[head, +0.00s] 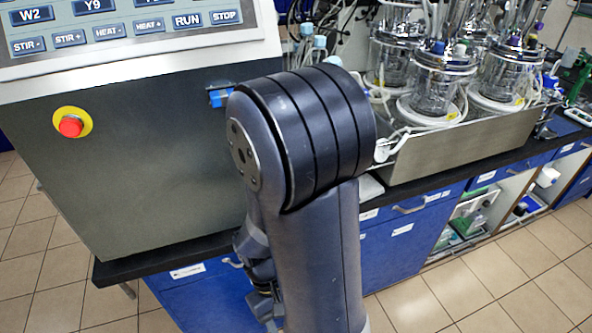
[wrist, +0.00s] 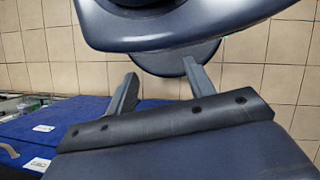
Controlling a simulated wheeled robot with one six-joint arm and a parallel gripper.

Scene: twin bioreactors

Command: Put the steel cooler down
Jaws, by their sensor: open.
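My gripper (wrist: 160,68) shows in the wrist view with its two fingers apart and nothing between them. Part of my own arm is close beyond the fingertips. In the head view my arm fills the middle and the gripper cannot be made out. I cannot pick out the steel cooler in either view. Several glass bioreactors with steel lids and upright steel fittings, one of them this front vessel (head: 436,90), stand at the upper right of the head view. I cannot tell whether any of those fittings is the cooler.
A steel tray (head: 440,150) holds the vessels on the dark bench (head: 470,160). A control cabinet (head: 150,150) with a red stop button (head: 71,126) stands at left. Blue drawers (head: 395,245) and open shelves are below. The tiled floor (head: 500,280) at lower right is clear.

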